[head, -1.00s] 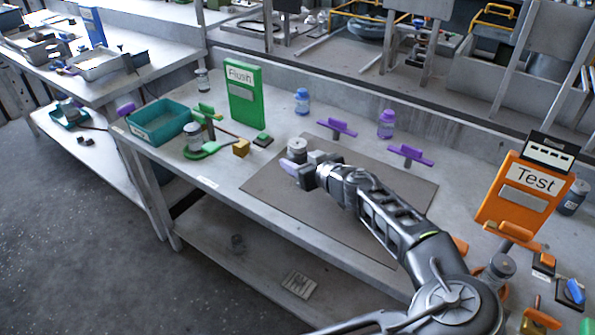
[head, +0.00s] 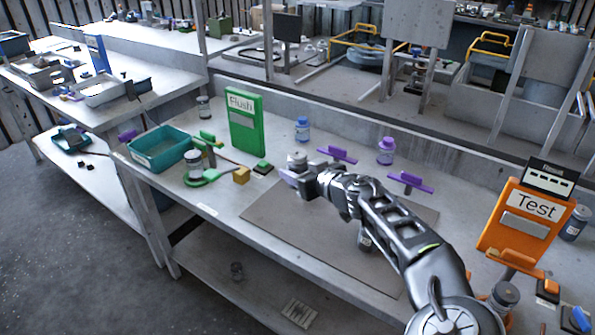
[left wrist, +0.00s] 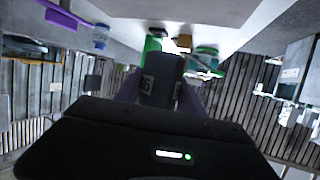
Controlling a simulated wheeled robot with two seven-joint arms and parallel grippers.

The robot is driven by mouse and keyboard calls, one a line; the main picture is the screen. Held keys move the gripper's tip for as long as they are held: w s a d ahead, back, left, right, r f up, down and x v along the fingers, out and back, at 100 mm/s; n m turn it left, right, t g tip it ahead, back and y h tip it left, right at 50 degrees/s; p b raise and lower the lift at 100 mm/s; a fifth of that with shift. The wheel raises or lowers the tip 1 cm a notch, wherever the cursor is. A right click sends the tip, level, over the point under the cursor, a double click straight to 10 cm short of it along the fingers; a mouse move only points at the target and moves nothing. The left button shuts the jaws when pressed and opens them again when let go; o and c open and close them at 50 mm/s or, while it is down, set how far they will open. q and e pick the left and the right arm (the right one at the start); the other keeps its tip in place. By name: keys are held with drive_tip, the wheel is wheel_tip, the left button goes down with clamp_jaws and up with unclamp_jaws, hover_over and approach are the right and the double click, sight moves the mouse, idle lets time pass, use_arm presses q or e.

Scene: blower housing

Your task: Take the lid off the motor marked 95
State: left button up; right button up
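A small grey cylindrical motor (head: 297,160) is between the fingers of my left gripper (head: 293,176), above the back left of the brown mat. It looks upright, with a pale top. In the left wrist view the dark motor (left wrist: 160,82) fills the gap between the fingers (left wrist: 160,100). A white label with a dark number is on its side, partly turned away; I cannot read it surely. Whether its top is a separate lid is too small to tell. Another grey motor (head: 366,240) stands on the mat, partly behind my left arm. My right gripper is out of view.
A motor (head: 194,164) stands in a green fixture beside a teal bin (head: 160,150). A green Flush sign (head: 243,122), purple fixtures (head: 337,153) and small bottles (head: 386,150) line the back. An orange Test sign (head: 524,215) stands right. The mat's front (head: 330,250) is mostly clear.

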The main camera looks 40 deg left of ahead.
use_arm(q)
clamp_jaws()
idle(0.7)
